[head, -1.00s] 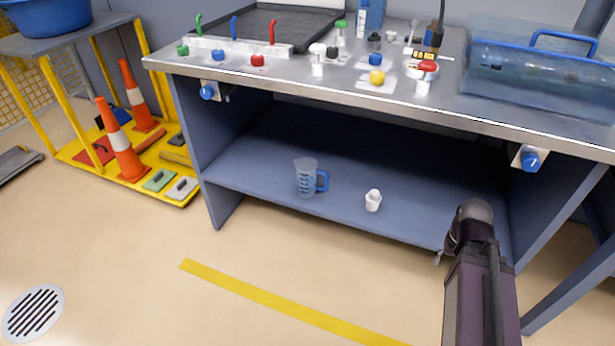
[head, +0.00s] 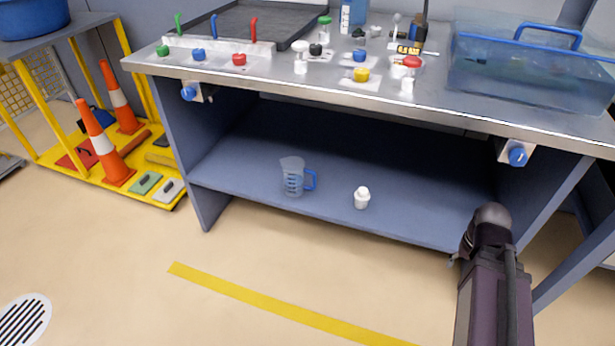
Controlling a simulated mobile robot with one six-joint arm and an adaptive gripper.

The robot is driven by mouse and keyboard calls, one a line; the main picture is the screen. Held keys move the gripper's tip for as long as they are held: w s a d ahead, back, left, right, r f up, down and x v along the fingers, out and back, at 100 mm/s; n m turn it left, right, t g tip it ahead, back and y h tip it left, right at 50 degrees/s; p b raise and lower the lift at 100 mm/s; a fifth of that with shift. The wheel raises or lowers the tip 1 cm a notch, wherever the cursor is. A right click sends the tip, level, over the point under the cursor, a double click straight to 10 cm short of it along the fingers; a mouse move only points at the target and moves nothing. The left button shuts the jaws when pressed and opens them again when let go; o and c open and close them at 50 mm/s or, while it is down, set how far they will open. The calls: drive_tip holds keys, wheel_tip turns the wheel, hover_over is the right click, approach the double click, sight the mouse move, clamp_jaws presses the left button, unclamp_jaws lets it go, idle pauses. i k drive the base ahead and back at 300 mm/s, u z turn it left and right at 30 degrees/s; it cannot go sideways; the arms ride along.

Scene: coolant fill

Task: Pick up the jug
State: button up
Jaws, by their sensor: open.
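My gripper cannot be made out; the arm hides that area.
A small white bottle (head: 361,199) stands right of the jug. The steel benchtop (head: 300,85) overhangs the shelf, with side panels at both ends. A yellow trolley with orange cones (head: 105,145) stands left. The floor in front is clear, with a yellow stripe (head: 270,300).

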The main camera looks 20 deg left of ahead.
sight(293, 169)
drive_tip(key=z, duration=0.75)
drive_tip(key=k, duration=1.15)
drive_tip(key=u, duration=1.15)
drive_tip(key=i, duration=0.55)
drive_tip(key=z, duration=0.25)
